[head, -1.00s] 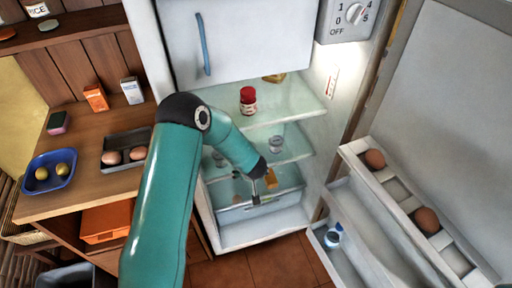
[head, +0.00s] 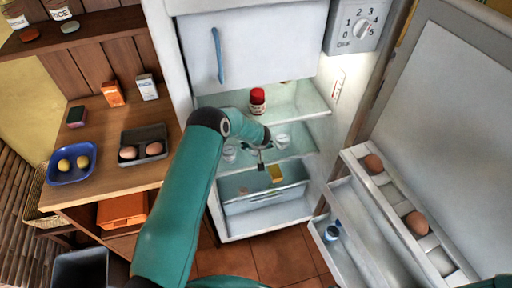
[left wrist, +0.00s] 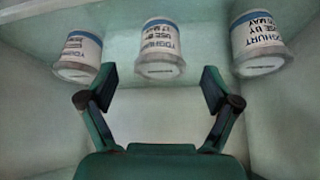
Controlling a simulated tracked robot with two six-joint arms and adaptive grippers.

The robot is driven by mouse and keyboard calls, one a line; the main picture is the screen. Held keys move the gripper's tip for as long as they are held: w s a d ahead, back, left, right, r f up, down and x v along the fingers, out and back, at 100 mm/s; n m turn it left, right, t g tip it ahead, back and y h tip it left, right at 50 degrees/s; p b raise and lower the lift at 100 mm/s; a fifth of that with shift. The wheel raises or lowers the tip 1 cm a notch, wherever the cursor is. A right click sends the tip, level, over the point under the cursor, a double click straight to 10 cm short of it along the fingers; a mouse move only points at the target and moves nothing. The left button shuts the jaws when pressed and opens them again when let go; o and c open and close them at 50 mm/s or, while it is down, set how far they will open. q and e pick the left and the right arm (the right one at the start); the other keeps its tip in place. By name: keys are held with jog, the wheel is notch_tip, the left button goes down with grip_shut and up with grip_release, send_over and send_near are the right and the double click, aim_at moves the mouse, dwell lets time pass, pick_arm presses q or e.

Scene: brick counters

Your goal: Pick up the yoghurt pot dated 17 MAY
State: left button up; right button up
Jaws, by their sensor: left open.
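Three white yoghurt pots with blue bands show in the left wrist view: a left pot (left wrist: 78,57), a middle pot (left wrist: 161,50) and a right pot (left wrist: 258,44). In the head view, my left gripper (head: 262,163) is at the fridge's middle shelf, between two visible pots (head: 229,153) (head: 282,141).
A red-lidded jar (head: 257,101) stands on the shelf above. Below is a clear drawer (head: 265,197) with a yellow item (head: 275,173). The open fridge door (head: 440,130) with its egg rack stands at right. A wooden counter (head: 110,180) is at left.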

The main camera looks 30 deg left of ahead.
pick_arm(q)
jog(key=shift+w+a, duration=0.15)
jog(key=shift+w, duration=0.05)
jog(key=shift+p+x, duration=0.35)
jog(key=shift+x, duration=2.1)
jog(key=c, duration=1.1)
jog(key=shift+c, duration=0.5)
jog(key=shift+r, duration=0.1)
